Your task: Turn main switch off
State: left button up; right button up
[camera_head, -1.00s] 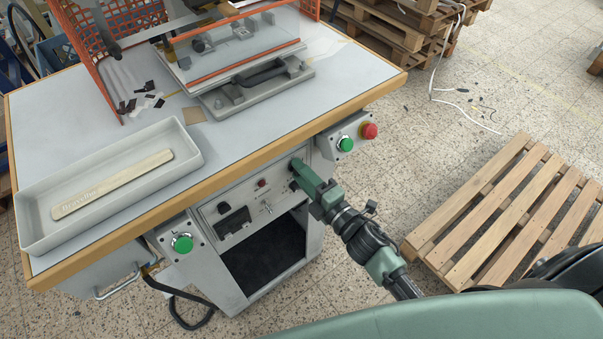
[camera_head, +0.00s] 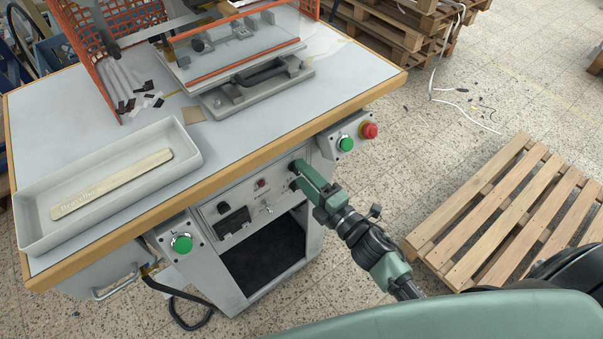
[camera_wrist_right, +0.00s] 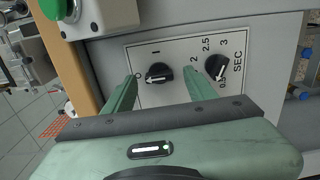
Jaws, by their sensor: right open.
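My right gripper (camera_head: 299,175) is open at the right end of the control panel (camera_head: 243,207), under the table edge. In the right wrist view, its two green fingers (camera_wrist_right: 165,90) stand apart on either side of a black knob (camera_wrist_right: 158,73) with the marks 0 and 1, apparently the main switch. The knob's white mark is on its left side, towards the 0. The fingers do not appear to press on it. A second black knob (camera_wrist_right: 216,69), with a SEC scale, sits just right of the right finger. My left gripper is not in view.
A green button (camera_head: 346,144) and a red button (camera_head: 369,131) are on a box above right of the gripper. Another green button (camera_head: 182,244) is at the left. A grey tray (camera_head: 40,240) holds a wooden piece. A pallet (camera_head: 505,220) lies on the floor at right.

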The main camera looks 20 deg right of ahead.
jog(key=b+v, duration=0.1)
jog(key=v, duration=0.5)
jog(key=shift+s, duration=0.25)
